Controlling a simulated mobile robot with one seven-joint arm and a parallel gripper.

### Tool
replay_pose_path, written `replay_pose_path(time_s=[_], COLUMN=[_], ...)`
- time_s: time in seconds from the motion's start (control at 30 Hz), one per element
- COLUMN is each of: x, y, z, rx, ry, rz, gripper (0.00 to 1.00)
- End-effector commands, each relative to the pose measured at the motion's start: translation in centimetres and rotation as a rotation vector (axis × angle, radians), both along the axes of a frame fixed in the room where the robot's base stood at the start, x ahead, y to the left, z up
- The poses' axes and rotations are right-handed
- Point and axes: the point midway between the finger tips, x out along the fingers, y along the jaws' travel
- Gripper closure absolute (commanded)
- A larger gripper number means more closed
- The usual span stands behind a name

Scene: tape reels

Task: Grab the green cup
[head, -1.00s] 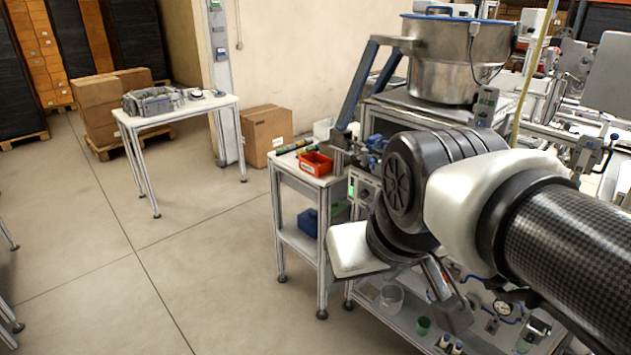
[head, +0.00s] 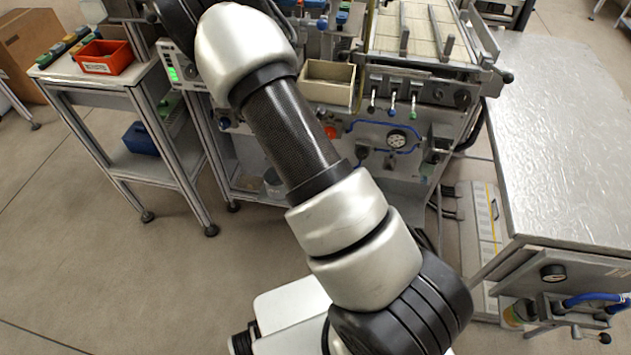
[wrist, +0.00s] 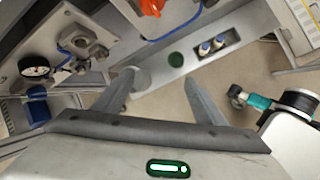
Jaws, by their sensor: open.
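The green cup (wrist: 176,59) shows in the wrist view as a small dark green round shape on a grey shelf. It is beyond my fingertips, between the lines of the two fingers and slightly nearer the right one. My gripper (wrist: 160,77) is open, with nothing between its fingers. A pale cylindrical container (wrist: 142,78) shows just beside the left finger and is partly hidden by it. In the head view my arm hides the green cup, and my gripper is out of sight.
Two blue-capped bottles (wrist: 212,46) stand right of the cup in a dark holder. A gauge (wrist: 35,67) and fittings are at left. In the head view, a red bin (head: 104,57) sits on a side cart, and a large metal-topped table (head: 570,130) is at right.

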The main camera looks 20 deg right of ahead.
Motion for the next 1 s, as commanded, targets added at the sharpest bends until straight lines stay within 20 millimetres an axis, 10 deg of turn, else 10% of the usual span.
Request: replay_pose_path(time_s=[0.2, 1.0], x=[-1.0, 3.0], y=[-1.9, -5.7], z=[-10.0, -23.1], rx=[-0.210, -0.281], ry=[0.120, 0.162], rz=[0.403, 0.568], gripper=[0.35, 0.35])
